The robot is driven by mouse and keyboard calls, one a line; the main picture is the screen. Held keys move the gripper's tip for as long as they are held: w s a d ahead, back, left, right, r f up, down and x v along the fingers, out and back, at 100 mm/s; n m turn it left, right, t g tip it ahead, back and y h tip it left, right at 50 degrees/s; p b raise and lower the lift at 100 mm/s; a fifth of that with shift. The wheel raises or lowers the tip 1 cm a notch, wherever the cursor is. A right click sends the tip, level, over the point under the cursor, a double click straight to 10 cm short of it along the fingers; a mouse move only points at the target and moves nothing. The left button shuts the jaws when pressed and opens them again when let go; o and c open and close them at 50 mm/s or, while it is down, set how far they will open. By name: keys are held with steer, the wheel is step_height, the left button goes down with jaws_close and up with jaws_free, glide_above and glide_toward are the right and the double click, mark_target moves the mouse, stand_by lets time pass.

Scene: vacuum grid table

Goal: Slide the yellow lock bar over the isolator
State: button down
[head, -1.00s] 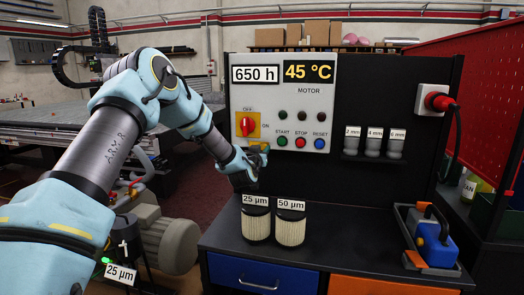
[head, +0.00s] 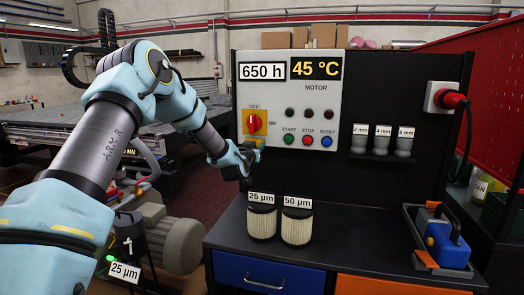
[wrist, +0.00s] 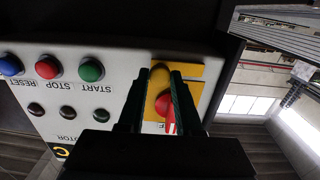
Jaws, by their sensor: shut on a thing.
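The isolator is a red rotary knob (head: 254,123) on a yellow plate at the lower left of the grey panel. It also shows in the wrist view as a red knob (wrist: 164,103) on its yellow plate (wrist: 190,87). The yellow lock bar (wrist: 160,74) lies between the fingers of my gripper (wrist: 159,82), which is shut on it beside the knob. In the head view my gripper (head: 252,151) is just below the knob, with a small yellow piece at its tip. The fingers partly hide the plate, so I cannot tell how far the bar overlaps the isolator.
Start (head: 289,140), stop (head: 308,141) and reset (head: 326,142) buttons sit right of the isolator. Two filter cartridges (head: 262,222) stand on the dark bench below the gripper. A blue device (head: 446,244) stands at the right.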

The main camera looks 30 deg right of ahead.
steer(key=c, duration=0.6)
jaws_free()
steer(key=shift+o, duration=0.2)
steer(key=b+v, duration=0.4)
steer(key=v, duration=0.7)
steer(key=shift+w, duration=0.1)
